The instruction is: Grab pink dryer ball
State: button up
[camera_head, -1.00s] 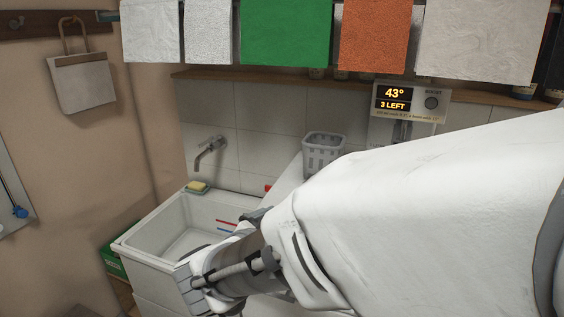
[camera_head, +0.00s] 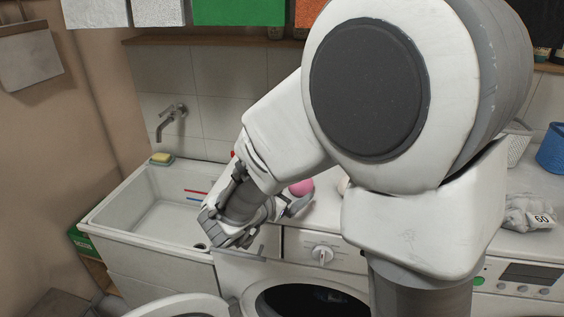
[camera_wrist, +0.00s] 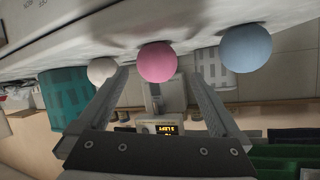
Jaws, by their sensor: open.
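The pink dryer ball (camera_head: 301,187) rests on the white machine top in the head view, just beyond my gripper (camera_head: 295,206). In the wrist view the pink ball (camera_wrist: 157,62) appears between the two fingertips of my gripper (camera_wrist: 160,76). The fingers are spread open with nothing held. Whether a finger touches the ball cannot be told. A white ball (camera_wrist: 101,70) shows to the left of it and a blue ball (camera_wrist: 246,47) to the right. In the head view my arm hides much of the machine top.
A white sink (camera_head: 150,215) stands at the left, with a yellow sponge (camera_head: 161,158) on its back edge. A washer dial (camera_head: 322,254) is below the machine top.

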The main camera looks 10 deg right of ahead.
jog(key=x, duration=0.5)
jog(key=shift+s+d+f, duration=0.1)
jog(key=shift+d+f, duration=0.1)
jog(key=shift+d, duration=0.05)
jog(key=c, duration=1.4)
